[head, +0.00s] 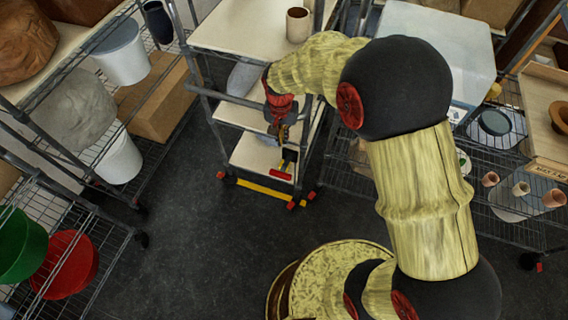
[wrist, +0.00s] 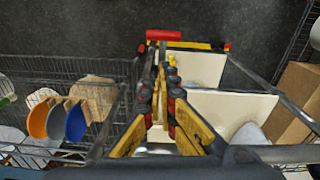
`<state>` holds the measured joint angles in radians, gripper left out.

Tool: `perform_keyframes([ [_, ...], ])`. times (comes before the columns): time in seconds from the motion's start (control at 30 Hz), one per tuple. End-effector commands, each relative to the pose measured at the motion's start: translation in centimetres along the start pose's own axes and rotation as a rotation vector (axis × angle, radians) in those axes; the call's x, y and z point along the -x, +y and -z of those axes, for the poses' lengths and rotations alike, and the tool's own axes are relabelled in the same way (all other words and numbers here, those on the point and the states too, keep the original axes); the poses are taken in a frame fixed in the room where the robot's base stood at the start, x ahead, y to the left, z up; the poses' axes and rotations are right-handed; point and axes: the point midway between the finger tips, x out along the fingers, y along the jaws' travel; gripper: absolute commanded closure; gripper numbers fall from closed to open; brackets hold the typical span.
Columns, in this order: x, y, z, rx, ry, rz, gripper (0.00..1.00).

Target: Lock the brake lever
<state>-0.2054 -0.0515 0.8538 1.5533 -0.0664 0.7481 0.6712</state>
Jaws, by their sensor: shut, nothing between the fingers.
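The brake lever has a red crossbar handle (head: 281,175) on a dark stem, low at the near end of a wheeled cart (head: 210,43). Its red handle also shows in the wrist view (wrist: 164,35), at the top, beyond my fingertips. A yellow bar (head: 264,191) runs along the cart's base just below the handle. My gripper (head: 282,138) is shut and empty. It points down beside the cart's shelves, above the lever and apart from it in the head view. In the wrist view its fingertips (wrist: 161,70) come together short of the handle.
The cart's grey posts and rails stand close around my gripper. A tan cup (head: 298,24) is on its top. Wire racks with pots (head: 67,264) stand at left, and another rack (head: 503,160) at right. The dark floor (head: 190,225) in front of the cart is clear.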

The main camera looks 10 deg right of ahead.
Motion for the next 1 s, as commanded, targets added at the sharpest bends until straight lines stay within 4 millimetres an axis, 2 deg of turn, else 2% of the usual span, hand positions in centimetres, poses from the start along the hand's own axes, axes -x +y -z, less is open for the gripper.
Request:
perform_keyframes([
  [0.2,0.1,-0.1,0.3,-0.1,0.01,0.007,1.0],
  [0.63,-0.3,-0.1,0.2,-0.107,0.009,0.007,1.0],
  [0.77,-1.8,-0.1,0.2,-0.106,0.008,0.006,1.0],
  [1.0,-6.5,-0.1,0.2,-0.106,0.006,0.005,1.0],
])
